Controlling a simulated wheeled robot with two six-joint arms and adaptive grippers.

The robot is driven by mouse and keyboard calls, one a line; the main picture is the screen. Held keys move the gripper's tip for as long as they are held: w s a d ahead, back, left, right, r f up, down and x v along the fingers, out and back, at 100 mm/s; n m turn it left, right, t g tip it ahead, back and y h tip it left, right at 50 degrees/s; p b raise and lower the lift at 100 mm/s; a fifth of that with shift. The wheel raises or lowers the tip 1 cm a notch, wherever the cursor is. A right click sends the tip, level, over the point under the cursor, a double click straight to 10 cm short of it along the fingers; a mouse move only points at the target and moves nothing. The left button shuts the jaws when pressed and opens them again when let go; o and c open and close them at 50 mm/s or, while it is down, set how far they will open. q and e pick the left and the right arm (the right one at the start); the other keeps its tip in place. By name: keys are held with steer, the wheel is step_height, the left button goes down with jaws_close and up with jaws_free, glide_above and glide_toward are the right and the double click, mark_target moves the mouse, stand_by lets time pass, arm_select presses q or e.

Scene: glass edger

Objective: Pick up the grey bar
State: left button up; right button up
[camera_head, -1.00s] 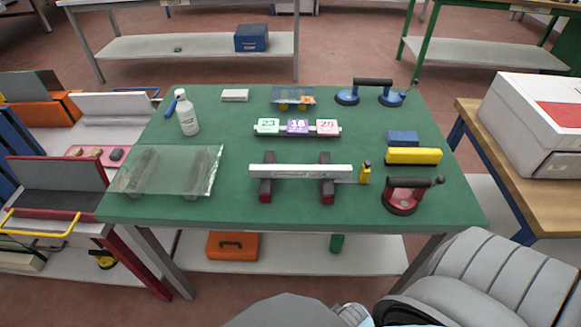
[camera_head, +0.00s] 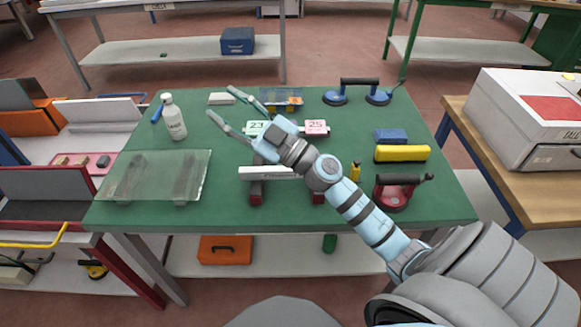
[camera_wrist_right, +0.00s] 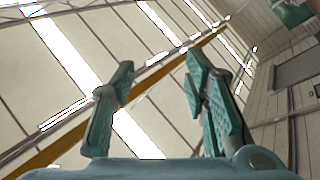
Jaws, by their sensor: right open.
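The light grey bar (camera_head: 262,173) lies across two dark red-ended supports in the middle of the green table in the head view. My right forearm covers its right part. My right gripper (camera_head: 221,102) is open and empty, above the table and farther back and left of the bar. Its fingers point up and to the left. In the right wrist view its two fingers (camera_wrist_right: 158,68) stand apart with only the building's ceiling or wall behind them. My left gripper is not in view.
A glass sheet (camera_head: 150,175) lies left of the bar. A white bottle (camera_head: 174,120) stands behind it. A yellow block (camera_head: 402,154) and red suction cup (camera_head: 395,192) are at the right. Numbered tags (camera_head: 316,127) stand behind the bar, partly hidden by my arm.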

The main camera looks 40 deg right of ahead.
step_height(320, 180, down, 2)
steer(key=w+a+n+g+y, duration=0.1)
steer(key=a+n+g+y, duration=0.25)
steer(key=n+g, duration=0.3)
steer(key=m+g+h, duration=0.3)
steer(key=g+h, duration=0.3)
steer(key=g, duration=0.2)
glide_above(290, 172)
steer(key=w+a, duration=0.3)
steer(key=a, duration=0.1)
step_height(290, 172, down, 8)
steer(key=s+d+f+m+g+h+b, duration=0.1)
steer(key=s+d+f+m+g+h, duration=0.2)
steer(key=s+d, duration=0.5)
steer(key=shift+m+h, duration=0.25)
steer(key=shift+m, duration=0.3)
steer(key=w+b+x, duration=0.1)
steer(key=x, duration=0.3)
steer(key=b+x, duration=0.1)
steer(key=x, duration=0.3)
steer(key=w+b+x, duration=0.1)
steer(key=x, duration=0.3)
steer(key=shift+w+d+r, duration=0.1)
steer(key=shift+w+d, duration=0.15)
steer(key=shift+w, duration=0.15)
jaws_close()
